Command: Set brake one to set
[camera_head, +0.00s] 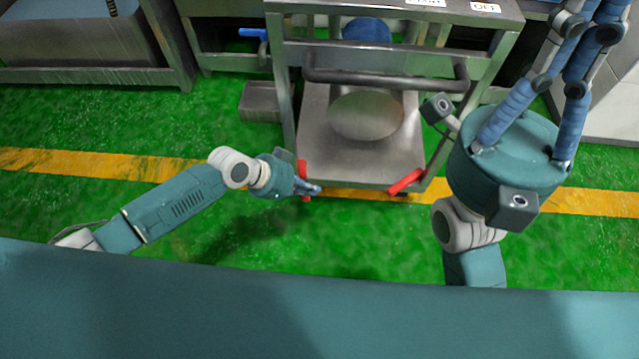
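A steel cart (345,160) with a low platform stands ahead of me. Two red levers, which look like brake pedals, sit at its front lower corners: a left red lever (302,170) and a right red lever (405,181). I cannot tell which is brake one. My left gripper (312,188) is at the left lever, its blue fingers overlapping the lever's lower end; contact and finger opening are unclear. My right gripper (596,18) is close to the camera at the right, its blue fingers pointing up and away from the levers, tips cut off by the frame edge.
The cart has a dark push handle (385,80) and an "OFF" label (485,7) at the top. A small steel box (260,102) stands left of it. Steel units line the back. The green floor with a yellow stripe (100,164) is clear at the left.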

